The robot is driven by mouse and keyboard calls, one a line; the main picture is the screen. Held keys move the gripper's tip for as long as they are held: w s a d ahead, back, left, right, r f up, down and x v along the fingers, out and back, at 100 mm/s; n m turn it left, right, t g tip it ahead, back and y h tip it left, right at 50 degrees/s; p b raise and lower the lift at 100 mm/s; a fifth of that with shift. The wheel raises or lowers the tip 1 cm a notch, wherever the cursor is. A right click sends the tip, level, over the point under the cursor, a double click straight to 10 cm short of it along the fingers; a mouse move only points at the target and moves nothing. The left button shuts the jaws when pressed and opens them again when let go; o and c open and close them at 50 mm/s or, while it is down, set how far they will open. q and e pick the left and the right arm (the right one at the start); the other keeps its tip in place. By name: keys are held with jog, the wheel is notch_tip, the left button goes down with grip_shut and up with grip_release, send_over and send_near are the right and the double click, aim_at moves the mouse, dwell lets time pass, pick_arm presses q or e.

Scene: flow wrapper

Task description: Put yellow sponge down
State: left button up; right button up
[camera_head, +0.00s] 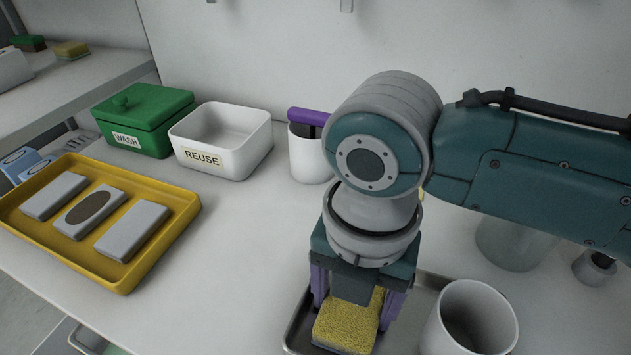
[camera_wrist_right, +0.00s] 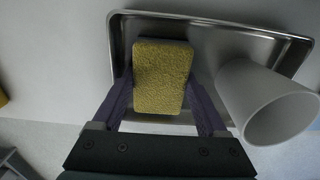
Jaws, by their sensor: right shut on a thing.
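The yellow sponge (camera_head: 349,322) is between the purple fingers of my right gripper (camera_head: 356,295), low over a metal tray (camera_head: 299,335). In the right wrist view the sponge (camera_wrist_right: 162,75) lies lengthwise between the two fingers (camera_wrist_right: 160,105), with the metal tray (camera_wrist_right: 210,30) behind it. My right gripper is shut on the sponge. I cannot tell whether the sponge touches the tray floor. My left gripper is not in view.
A white cup (camera_head: 470,322) is at the tray's right side. A yellow tray (camera_head: 120,272) with grey blocks, a green WASH box (camera_head: 143,120), a white REUSE bin (camera_head: 222,142) and a white mug (camera_head: 308,155) stand to the left. A clear jar (camera_head: 515,245) is behind right.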

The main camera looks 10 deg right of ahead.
jog(key=shift+f, duration=0.15)
jog(key=o, duration=1)
